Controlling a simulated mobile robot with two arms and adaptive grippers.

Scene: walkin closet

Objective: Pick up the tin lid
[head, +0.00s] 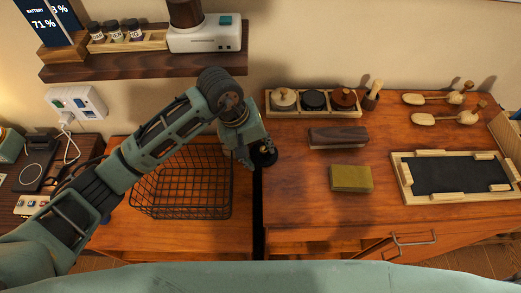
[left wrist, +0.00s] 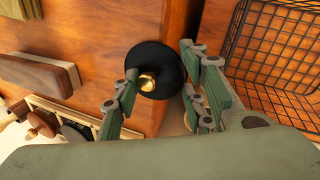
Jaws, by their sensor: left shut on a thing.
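The tin lid (left wrist: 160,58) is a black disc with a brass knob (left wrist: 147,82). My left gripper (left wrist: 158,68) is shut on it, with one finger at each side of the disc in the left wrist view. In the head view, my left gripper (head: 246,150) holds the lid (head: 265,157) over the gap between the two wooden tops, right of the wire basket. The lid looks clear of the surfaces, but its height is hard to judge. A pale tray (head: 297,112) with round containers stands at the back of the right top. My right gripper is not in view.
A wire basket (head: 181,203) stands on the left top, close to my left arm. A brush-like block (head: 338,137), an olive block (head: 350,179) and a framed dark board (head: 449,175) lie on the right top. A shelf (head: 150,65) overhangs behind. The right top's front left is bare.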

